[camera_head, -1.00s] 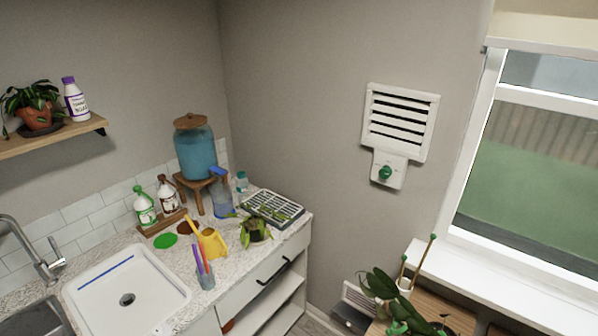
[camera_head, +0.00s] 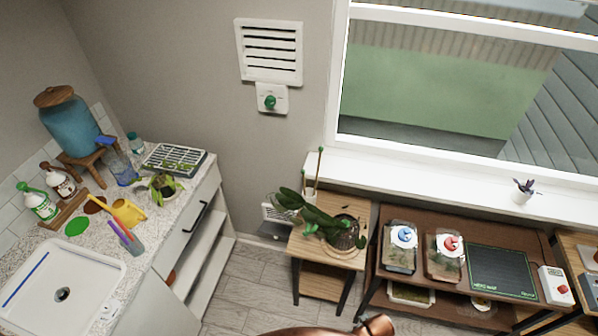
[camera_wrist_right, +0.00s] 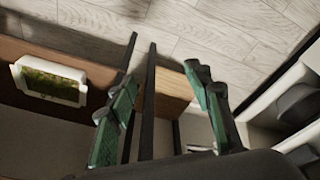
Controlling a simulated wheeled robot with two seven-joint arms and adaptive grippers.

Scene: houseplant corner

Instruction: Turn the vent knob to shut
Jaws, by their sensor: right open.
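The white wall vent (camera_head: 270,77) is at the upper middle of the head view, with dark gaps between its slats. The green vent knob (camera_head: 270,101) sits on a small white plate below the slats. Its exact pointer angle is too small to tell. My right gripper (camera_wrist_right: 163,88) shows in the right wrist view with its two green-padded fingers apart and nothing between them. It points toward the floor and low furniture, and the vent is not in that view. My left gripper is not in view.
A small wooden table (camera_head: 330,248) with a leafy potted plant (camera_head: 344,233) stands below the vent. A brown shelf bench (camera_head: 455,240) with jars runs along the window to the right. The counter (camera_head: 150,215) is at left. Wall around the knob is clear.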

